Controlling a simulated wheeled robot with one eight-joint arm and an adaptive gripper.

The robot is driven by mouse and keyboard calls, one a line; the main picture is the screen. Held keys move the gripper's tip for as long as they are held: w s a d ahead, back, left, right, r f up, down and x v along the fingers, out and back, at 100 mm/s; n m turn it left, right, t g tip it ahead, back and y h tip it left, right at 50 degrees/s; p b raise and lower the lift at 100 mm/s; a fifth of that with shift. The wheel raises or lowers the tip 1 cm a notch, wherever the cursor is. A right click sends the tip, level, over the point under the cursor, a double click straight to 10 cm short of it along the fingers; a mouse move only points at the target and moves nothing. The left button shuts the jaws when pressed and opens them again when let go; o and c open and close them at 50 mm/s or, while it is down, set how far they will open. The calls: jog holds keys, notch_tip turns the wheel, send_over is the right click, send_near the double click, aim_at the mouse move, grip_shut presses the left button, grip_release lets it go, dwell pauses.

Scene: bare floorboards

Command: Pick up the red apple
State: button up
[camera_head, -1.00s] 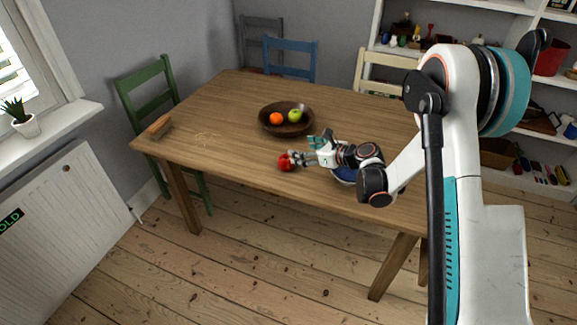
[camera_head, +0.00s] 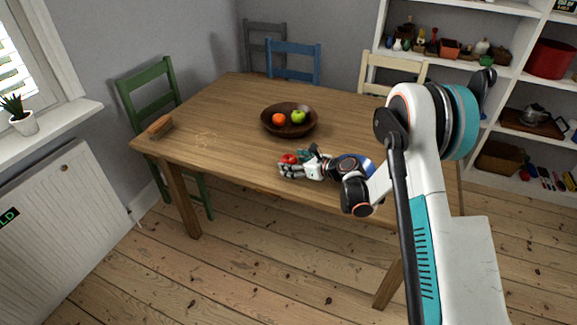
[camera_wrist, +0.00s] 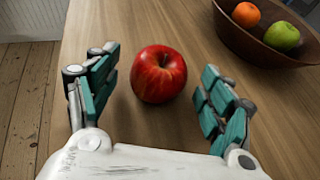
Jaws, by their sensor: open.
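The red apple (camera_wrist: 159,75) stands on the wooden table near its front edge. In the wrist view it sits between and slightly beyond the tips of my gripper (camera_wrist: 158,82), with a clear gap on both sides. The gripper is open and holds nothing. In the head view my gripper (camera_head: 290,166) is low over the table at the apple (camera_head: 289,158), and its near finger hides the lower part of the apple.
A dark wooden bowl (camera_head: 277,129) with an orange (camera_head: 279,119) and a green apple (camera_head: 298,117) stands behind the gripper. A blue bowl (camera_head: 352,160) is partly hidden by my arm. A brush (camera_head: 159,126) lies at the table's left corner. The table's left part (camera_head: 225,140) is mostly clear.

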jog(key=shift+w+a+f, duration=0.25)
jog(key=shift+w+a, duration=0.1)
jog(key=shift+a, duration=0.1)
jog(key=shift+r, duration=0.1)
jog(key=shift+c, duration=0.5)
jog(key=c, duration=1.1)
jog(key=shift+o, duration=0.2)
jog(key=shift+r, duration=0.1)
